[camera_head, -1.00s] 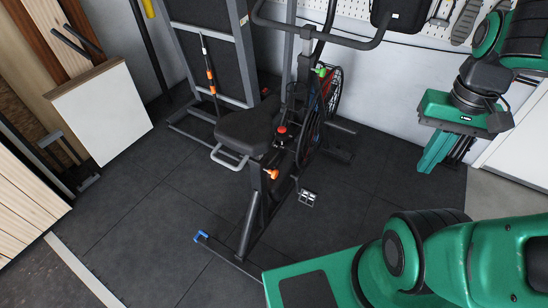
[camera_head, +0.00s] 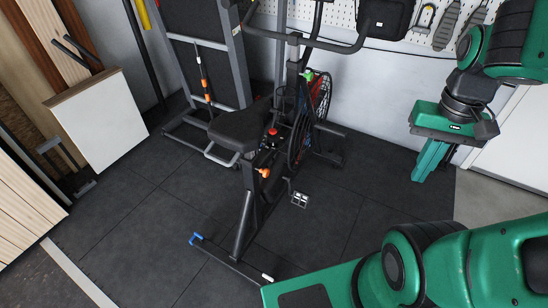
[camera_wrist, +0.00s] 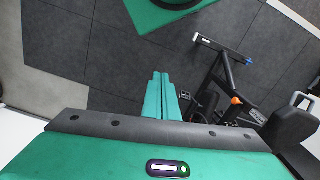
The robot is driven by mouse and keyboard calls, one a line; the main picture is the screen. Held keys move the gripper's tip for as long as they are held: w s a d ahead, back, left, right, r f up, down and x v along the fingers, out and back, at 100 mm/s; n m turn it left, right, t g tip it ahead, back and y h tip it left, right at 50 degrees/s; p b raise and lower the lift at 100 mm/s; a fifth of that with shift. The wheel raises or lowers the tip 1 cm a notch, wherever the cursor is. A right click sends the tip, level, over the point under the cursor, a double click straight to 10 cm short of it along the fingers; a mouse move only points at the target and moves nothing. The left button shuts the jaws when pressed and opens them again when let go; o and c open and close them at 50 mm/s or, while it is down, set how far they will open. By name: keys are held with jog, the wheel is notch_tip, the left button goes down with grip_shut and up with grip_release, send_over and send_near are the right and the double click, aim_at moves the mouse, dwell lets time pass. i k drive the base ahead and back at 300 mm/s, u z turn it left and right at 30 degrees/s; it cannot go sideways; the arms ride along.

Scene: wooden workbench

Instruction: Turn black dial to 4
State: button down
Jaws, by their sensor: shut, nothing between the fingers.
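My gripper (camera_head: 428,164) hangs at the right in the head view, fingers pointing down, shut and empty. In the wrist view its green fingers (camera_wrist: 160,96) lie together above the dark floor. A black exercise bike (camera_head: 240,128) stands left of my gripper, well apart from it. The bike has a red knob (camera_head: 272,132) and an orange knob (camera_head: 263,172) on its frame. Part of the bike (camera_wrist: 232,85) shows at the right in the wrist view. I cannot make out a black dial or any numbers in either view.
A grey metal frame (camera_head: 241,65) stands behind the bike. A white board (camera_head: 99,120) leans at the left. Tools hang on the pegboard (camera_head: 345,10) at the back. A white door (camera_head: 515,145) is at the right. Dark floor tiles (camera_head: 335,225) are bare in front of the bike.

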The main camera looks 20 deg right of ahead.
aim_at(272, 139)
jog(key=k, duration=1.15)
jog(key=z, duration=0.65)
jog(key=i, duration=1.55)
jog(key=u, duration=0.45)
